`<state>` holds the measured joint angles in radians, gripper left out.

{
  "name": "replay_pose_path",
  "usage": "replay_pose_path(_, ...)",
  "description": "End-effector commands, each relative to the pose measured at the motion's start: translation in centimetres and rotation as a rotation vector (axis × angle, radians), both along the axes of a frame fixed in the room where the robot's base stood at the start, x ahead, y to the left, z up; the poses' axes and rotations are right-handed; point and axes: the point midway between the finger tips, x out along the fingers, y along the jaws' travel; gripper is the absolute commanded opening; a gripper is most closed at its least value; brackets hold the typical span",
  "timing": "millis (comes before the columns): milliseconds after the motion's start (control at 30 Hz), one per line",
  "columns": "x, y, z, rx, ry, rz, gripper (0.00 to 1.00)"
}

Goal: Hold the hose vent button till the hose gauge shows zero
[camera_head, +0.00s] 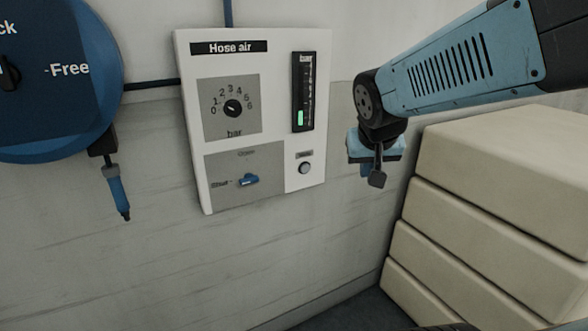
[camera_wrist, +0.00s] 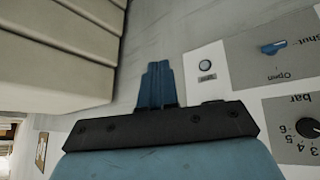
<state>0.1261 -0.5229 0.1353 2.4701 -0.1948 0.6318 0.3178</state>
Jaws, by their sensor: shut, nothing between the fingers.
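The white "Hose air" panel (camera_head: 277,64) is on the wall. Its hose gauge (camera_head: 304,92) is a dark upright strip with a short green bar low down, above the bottom; the scale is too small to read. Below it is the small round grey vent button (camera_head: 304,168), its label unreadable. The button also shows in the wrist view (camera_wrist: 204,66), right of my fingers. My gripper (camera_head: 377,180) is shut and empty, to the right of the panel and apart from the button. Its closed blue fingers show in the wrist view (camera_wrist: 158,68).
The panel also has a black bar dial (camera_head: 232,108) and a blue lever (camera_head: 248,181) lying level towards "Shut". A blue hose reel (camera_head: 50,125) with a hanging nozzle (camera_head: 118,192) is at left. Stacked cream blocks (camera_head: 490,200) stand close right of my gripper.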

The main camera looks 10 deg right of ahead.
Motion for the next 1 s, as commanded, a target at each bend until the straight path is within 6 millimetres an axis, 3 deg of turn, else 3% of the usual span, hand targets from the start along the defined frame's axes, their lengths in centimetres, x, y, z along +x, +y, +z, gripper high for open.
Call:
replay_pose_path(300, 9.6, -1.5, -4.3, 0.022, -0.099, -0.08, 0.0)
replay_pose_path(600, 16.9, -1.0, -10.2, 0.188, -0.17, -0.089, 0.0)
replay_pose_path(700, 18.5, -0.3, -12.2, 0.266, -0.166, -0.068, 0.0)
replay_pose_path(733, 19.1, -1.0, -13.0, 0.283, -0.175, -0.095, 0.0)
replay_pose_path(800, 20.2, 0.2, -14.1, 0.332, -0.187, -0.084, 0.0)
replay_pose_path(1000, 21.5, 1.0, -16.1, 0.449, -0.193, -0.085, 0.0)
